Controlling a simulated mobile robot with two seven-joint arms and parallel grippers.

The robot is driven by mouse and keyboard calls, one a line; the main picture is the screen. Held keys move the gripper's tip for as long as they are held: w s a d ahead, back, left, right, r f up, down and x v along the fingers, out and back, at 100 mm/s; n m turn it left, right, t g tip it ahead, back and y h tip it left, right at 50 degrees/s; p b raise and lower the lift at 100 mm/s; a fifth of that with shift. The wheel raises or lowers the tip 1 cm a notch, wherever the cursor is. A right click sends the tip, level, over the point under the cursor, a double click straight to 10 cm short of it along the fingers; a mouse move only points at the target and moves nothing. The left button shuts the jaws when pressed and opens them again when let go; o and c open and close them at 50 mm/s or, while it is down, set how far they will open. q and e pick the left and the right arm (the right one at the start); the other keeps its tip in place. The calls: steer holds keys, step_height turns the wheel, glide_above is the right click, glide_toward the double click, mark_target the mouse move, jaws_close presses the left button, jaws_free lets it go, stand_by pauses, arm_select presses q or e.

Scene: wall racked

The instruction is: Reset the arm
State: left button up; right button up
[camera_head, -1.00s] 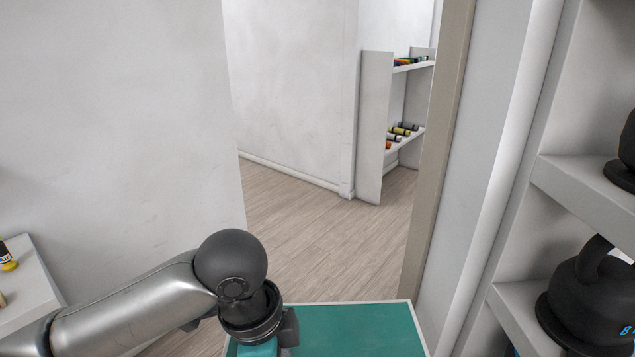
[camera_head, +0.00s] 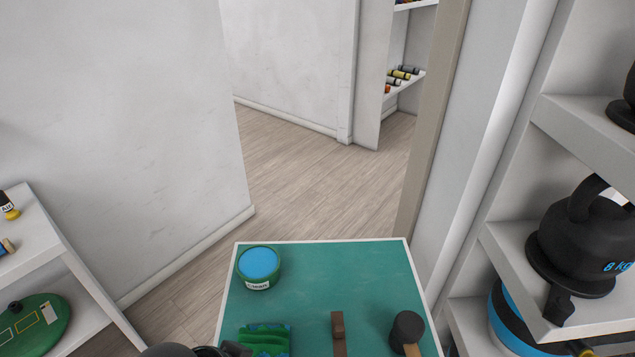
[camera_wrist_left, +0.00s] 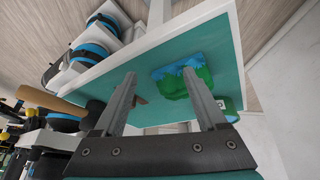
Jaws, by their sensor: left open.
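My left arm (camera_head: 185,350) shows in the head view only as a dark rounded part at the bottom edge, left of the middle. The left wrist view shows my left gripper (camera_wrist_left: 158,75) with its two fingers well apart and nothing between them. Its fingers reach over the teal tabletop, towards a crumpled green and blue item (camera_wrist_left: 183,83) that lies on it. That item (camera_head: 265,340) also shows at the bottom of the head view. My right gripper is in neither view.
The teal table (camera_head: 330,241) bears a green tin with a blue top (camera_head: 259,267), a dark brown bar (camera_head: 338,335) and a black-headed mallet (camera_head: 408,333). A shelf at right holds a black 8 kg kettlebell (camera_head: 585,245). A white shelf (camera_head: 60,260) stands left. Floor beyond is clear.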

arm_select(q)
steer(key=s+a+f+n+y, duration=0.3)
steer(key=s+a, duration=0.3)
steer(key=a, duration=0.1)
step_height(320, 180, down, 27)
steer(key=s+g+b, duration=0.2)
steer(key=b, duration=0.2)
steer(key=s+a+f+g+b, duration=0.1)
steer(key=s+a+f+b, duration=0.1)
steer(key=s+f, duration=1.3)
steer(key=shift+a+f+b, duration=0.3)
steer(key=shift+f+b, duration=0.15)
steer(key=shift+b, duration=0.1)
steer(key=shift+w+m, duration=0.1)
steer(key=shift+m, duration=0.2)
